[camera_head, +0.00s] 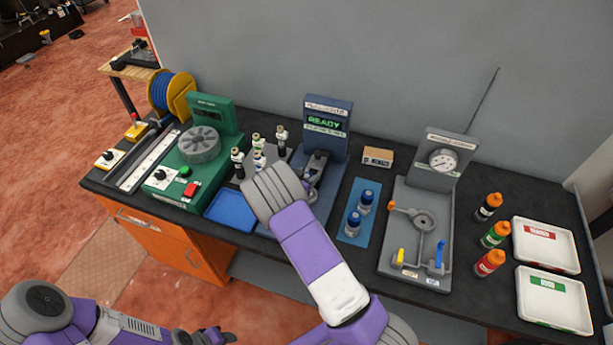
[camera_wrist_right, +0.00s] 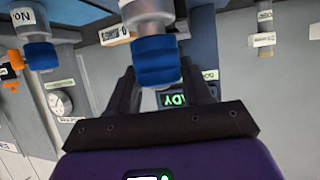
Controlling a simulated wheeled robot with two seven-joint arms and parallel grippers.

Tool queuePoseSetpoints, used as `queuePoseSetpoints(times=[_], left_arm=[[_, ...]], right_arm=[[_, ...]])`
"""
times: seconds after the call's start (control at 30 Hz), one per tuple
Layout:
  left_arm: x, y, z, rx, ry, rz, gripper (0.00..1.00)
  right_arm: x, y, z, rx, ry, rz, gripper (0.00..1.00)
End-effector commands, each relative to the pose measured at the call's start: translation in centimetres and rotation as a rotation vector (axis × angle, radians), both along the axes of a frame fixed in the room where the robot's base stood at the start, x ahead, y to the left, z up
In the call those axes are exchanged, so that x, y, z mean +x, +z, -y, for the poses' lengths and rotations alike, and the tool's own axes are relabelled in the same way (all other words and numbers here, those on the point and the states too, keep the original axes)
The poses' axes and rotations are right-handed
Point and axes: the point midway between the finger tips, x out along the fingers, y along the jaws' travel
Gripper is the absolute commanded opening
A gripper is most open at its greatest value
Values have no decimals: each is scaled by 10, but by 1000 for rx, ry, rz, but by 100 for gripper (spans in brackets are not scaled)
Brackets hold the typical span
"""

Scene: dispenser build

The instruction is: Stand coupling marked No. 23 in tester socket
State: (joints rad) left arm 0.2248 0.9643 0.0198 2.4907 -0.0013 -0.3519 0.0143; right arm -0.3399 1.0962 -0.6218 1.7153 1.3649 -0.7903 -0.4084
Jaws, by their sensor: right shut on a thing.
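My right gripper (camera_head: 314,172) is in front of the tester (camera_head: 327,113), whose screen reads READY. In the right wrist view, its dark fingers (camera_wrist_right: 157,80) are shut on a pale coupling with a blue collar (camera_wrist_right: 156,62). The held coupling's number does not show, and in the head view my wrist hides it. The tester socket is hidden behind my right gripper and wrist. Two more blue-collared couplings (camera_head: 366,202) (camera_head: 353,224) stand on the blue mat (camera_head: 350,239). My left gripper (camera_head: 208,337) is low at the bottom edge; its jaws are unclear.
Several black-and-white bottles (camera_head: 257,160) stand left of the tester, by a blue tray (camera_head: 232,210) and a green machine (camera_head: 212,113).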

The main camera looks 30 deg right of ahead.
Motion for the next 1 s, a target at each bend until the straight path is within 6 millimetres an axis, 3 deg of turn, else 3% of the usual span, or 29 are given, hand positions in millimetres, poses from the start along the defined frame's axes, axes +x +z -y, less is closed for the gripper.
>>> queuePoseSetpoints(times=[1.0], left_arm=[[0,-6,0,0,0,0,43]], right_arm=[[1,-9,0,-2,0,3,0]])
